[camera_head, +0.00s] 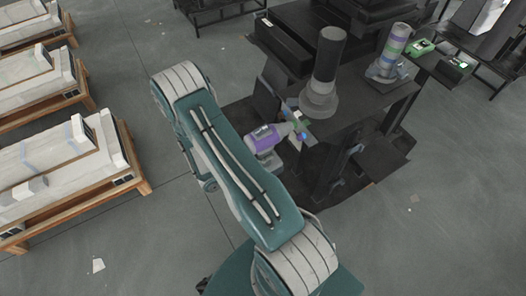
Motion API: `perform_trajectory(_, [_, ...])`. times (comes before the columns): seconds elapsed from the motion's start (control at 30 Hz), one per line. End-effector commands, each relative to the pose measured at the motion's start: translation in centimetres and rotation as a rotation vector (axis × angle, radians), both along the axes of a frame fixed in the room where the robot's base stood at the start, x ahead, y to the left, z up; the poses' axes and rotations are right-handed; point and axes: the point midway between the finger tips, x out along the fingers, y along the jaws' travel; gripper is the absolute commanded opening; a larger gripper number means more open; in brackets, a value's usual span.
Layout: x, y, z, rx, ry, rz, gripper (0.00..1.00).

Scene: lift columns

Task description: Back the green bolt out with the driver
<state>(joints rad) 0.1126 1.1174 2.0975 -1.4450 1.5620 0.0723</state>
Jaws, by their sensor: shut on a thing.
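A purple and pale grey tool, which looks like the driver (266,137), lies level beside the near left edge of the dark workbench. Its front end points right, toward small green and blue parts at the bench edge. A small green piece (298,117) there may be the green bolt, but it is too small to be sure. My gripper (268,158) is at the driver, shut on it and partly hidden by my teal arm. I cannot tell whether the driver's tip touches the bolt.
A dark column with a grey base (320,98) stands on the dark bench (350,100), close to the driver. A banded column (393,48) stands farther right. Wooden-framed pale crates (70,165) line the left. Grey floor (130,235) is open between.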

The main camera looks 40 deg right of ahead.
Motion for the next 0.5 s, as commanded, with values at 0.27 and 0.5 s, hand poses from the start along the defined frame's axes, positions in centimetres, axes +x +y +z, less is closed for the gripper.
perform_trajectory(0.27, [-0.06, -0.26, 0.09, -0.003, 0.0, -0.001, 0.0])
perform_trajectory(0.5, [-0.12, -0.49, 0.09, -0.003, 0.0, -0.002, 0.0])
